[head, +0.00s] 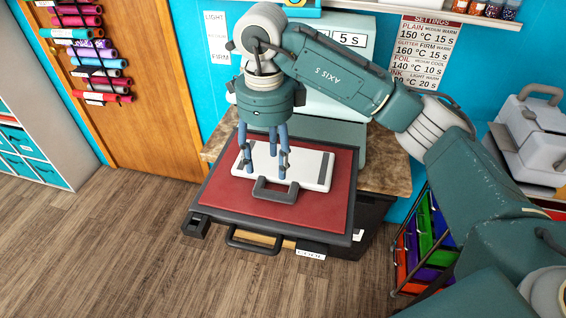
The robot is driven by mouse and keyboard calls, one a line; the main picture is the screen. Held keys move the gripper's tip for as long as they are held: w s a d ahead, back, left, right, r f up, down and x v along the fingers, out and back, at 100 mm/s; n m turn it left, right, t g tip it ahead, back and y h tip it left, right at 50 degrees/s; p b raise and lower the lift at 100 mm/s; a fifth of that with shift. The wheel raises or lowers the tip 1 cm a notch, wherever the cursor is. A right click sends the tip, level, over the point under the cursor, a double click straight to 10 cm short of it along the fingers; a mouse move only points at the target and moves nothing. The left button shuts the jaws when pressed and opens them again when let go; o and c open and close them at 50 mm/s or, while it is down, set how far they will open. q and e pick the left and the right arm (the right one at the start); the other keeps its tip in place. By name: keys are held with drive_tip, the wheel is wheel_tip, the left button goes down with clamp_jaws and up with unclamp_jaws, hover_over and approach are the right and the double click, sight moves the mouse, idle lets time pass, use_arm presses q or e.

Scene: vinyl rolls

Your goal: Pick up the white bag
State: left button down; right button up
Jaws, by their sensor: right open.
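The white bag (312,165) lies flat on the red pad (225,195) of the pulled-out press tray. It is white with grey bands near its ends. A grey handle-shaped loop (275,191) lies at its near edge; I cannot tell whether it belongs to the bag. My right gripper (267,168) points straight down over the left and middle part of the bag, its fingers spread open. Whether the fingertips touch the bag is unclear. The fingers hide part of the bag. My left gripper is not in view.
The tray has a dark rim and a front handle (254,244). The press body (345,95) stands behind it on a brown counter (385,172). Wooden floor at the left is clear.

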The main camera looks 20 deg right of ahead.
drive_tip(key=p, duration=0.1)
hover_over(273, 196)
drive_tip(key=f, duration=0.4)
drive_tip(key=shift+w+a+f, duration=0.2)
drive_tip(key=shift+w+f, duration=0.1)
drive_tip(key=shift+f, duration=0.05)
drive_tip(key=shift+s+d+f+p, duration=0.1)
drive_tip(key=shift+f+p, duration=0.45)
drive_tip(key=shift+p, duration=0.1)
drive_tip(key=f+p, duration=0.2)
drive_tip(key=f, duration=0.1)
drive_tip(key=shift+s+d+f, duration=0.15)
drive_tip(key=shift+s+f, duration=0.05)
drive_tip(key=shift+f, duration=0.55)
clamp_jaws()
